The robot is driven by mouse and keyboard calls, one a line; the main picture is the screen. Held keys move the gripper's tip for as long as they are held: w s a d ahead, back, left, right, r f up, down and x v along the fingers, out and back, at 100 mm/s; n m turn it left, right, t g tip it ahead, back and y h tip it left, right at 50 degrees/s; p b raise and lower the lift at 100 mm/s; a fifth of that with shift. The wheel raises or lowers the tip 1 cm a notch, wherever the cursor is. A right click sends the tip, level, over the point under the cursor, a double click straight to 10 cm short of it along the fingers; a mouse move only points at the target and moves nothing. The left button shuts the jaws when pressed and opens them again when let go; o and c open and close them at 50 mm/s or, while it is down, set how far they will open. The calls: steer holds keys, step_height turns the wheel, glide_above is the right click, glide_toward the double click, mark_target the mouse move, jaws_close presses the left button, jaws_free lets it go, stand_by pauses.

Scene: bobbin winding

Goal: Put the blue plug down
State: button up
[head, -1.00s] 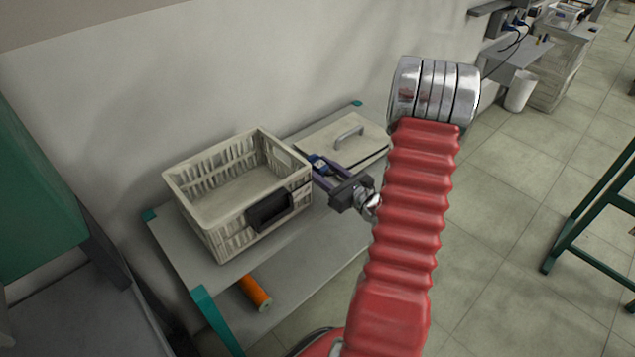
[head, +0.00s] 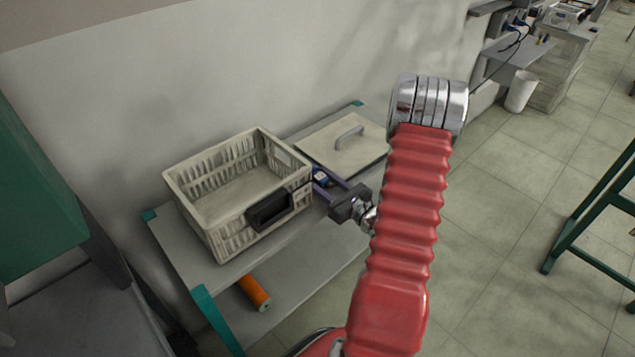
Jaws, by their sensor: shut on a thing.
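My gripper (head: 325,180) is beside the right wall of the cream crate, over the grey upper shelf (head: 285,240). It is shut on the blue plug (head: 319,175), a small blue thing with a pale part that shows between the fingers. Part of the plug is hidden by the fingers and the crate's edge. I cannot tell whether the plug touches the shelf. My red arm stands to the right of the gripper.
The cream slatted crate (head: 179,184) with a dark front panel (head: 269,210) looks empty. A pale lid with a grey handle (head: 349,137) lies behind the gripper. An orange spool (head: 254,292) lies on the lower shelf. A white bin (head: 520,91) stands far right.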

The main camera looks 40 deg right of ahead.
steer(key=o, duration=1.4)
steer(key=s, duration=1.2)
steer(key=shift+d, duration=0.15)
